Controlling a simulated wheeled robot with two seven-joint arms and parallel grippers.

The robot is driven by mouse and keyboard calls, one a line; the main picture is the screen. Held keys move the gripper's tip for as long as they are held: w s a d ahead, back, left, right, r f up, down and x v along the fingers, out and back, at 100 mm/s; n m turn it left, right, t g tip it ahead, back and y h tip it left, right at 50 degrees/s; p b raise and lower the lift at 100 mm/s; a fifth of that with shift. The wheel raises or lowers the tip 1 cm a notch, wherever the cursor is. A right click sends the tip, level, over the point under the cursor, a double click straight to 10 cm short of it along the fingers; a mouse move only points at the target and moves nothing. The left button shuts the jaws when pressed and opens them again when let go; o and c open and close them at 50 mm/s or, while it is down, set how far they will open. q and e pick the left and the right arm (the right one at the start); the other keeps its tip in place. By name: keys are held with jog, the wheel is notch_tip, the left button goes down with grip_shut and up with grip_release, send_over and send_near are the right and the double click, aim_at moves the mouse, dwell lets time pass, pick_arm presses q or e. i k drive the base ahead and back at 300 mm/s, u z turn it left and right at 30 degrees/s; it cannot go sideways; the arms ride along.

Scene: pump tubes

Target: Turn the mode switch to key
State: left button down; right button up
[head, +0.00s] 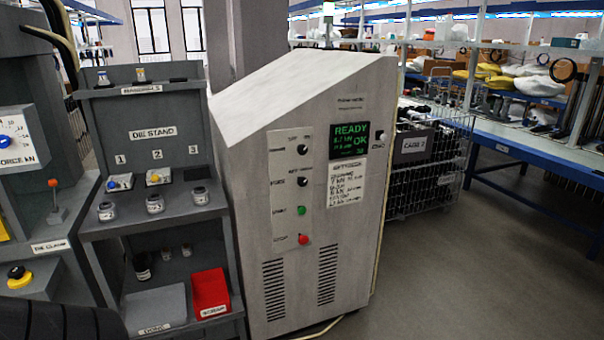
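The grey press cabinet (335,230) stands in the middle of the head view. Its light control panel (290,215) carries two black knobs one above the other. The lower knob (304,182) has a label to its left that seems to read MODE; I take it as the mode switch. The upper knob (303,150) has small labels above it. The lettering is too small to tell which position either knob points to. Neither of my grippers shows in this view, and nothing touches the panel.
A green button (302,210) and a red button (303,239) sit below the knobs. A screen (349,140) reads READY and OK. A die stand (152,150) with a red scrap bin (210,292) stands close at the left. Floor (450,270) at the right is clear.

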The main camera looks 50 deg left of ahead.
aim_at(302, 181)
jog(key=u, duration=0.95)
jog(key=i, duration=1)
jog(key=u, duration=1.2)
jog(key=i, duration=0.2)
jog(key=u, duration=0.25)
